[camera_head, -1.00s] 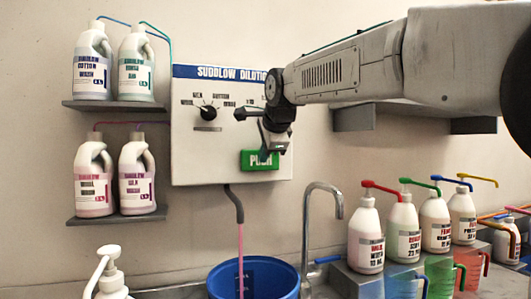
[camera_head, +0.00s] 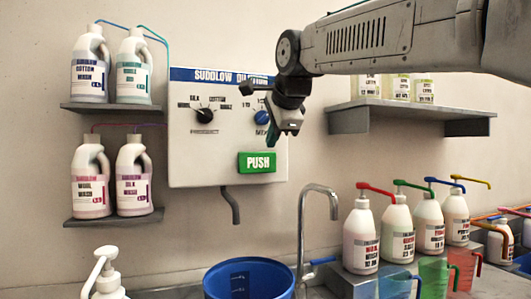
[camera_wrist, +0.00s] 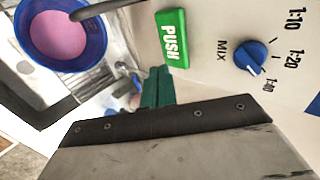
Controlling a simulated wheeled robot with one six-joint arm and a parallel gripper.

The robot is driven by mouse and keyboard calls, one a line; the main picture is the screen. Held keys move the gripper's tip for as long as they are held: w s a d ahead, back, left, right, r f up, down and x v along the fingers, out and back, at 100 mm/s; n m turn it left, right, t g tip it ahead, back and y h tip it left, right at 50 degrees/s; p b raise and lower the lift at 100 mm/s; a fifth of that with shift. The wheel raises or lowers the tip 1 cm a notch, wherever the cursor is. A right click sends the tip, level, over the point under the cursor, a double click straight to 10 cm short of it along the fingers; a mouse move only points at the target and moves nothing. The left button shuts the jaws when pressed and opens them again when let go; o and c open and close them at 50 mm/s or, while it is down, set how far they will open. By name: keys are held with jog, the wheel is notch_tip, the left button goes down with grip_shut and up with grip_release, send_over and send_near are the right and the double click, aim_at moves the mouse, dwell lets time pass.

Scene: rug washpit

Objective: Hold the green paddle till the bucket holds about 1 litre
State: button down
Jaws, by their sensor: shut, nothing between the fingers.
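The green PUSH paddle (camera_head: 257,162) is on the front of the white dilution panel (camera_head: 215,160), at its lower right. It also shows in the wrist view (camera_wrist: 172,38). My gripper (camera_head: 271,138) is shut and empty, just above and in front of the paddle, apart from it. Its green fingers (camera_wrist: 155,88) show in the wrist view. The blue bucket (camera_head: 250,280) stands below the panel's dark outlet hose (camera_head: 235,208). In the wrist view the bucket (camera_wrist: 97,45) holds pink liquid. No stream leaves the hose. The exact level cannot be read.
A black selector knob (camera_head: 205,115) and a blue MIX knob (camera_head: 262,117) are on the panel. A tap (camera_head: 331,200) curves up right of the bucket. Pump bottles (camera_head: 361,235) and coloured jugs (camera_head: 436,275) stand at right. A wall shelf (camera_head: 410,115) is behind my arm.

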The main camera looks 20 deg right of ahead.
jog(key=shift+v, duration=1.55)
jog(key=s+d+f+n+g, duration=0.1)
jog(key=s+f+n+g, duration=0.3)
jog(key=s+f+n, duration=0.5)
jog(key=s+d+f+n+g, duration=0.1)
jog(key=s+f+n+g, duration=0.3)
jog(key=s+f+n, duration=0.5)
jog(key=s+f, duration=0.6)
jog(key=f, duration=0.3)
jog(key=s+f, duration=0.5)
jog(key=f, duration=0.4)
jog(key=shift+s+d+f, duration=0.25)
jog(key=shift+s+d, duration=0.1)
jog(key=shift+s, duration=0.05)
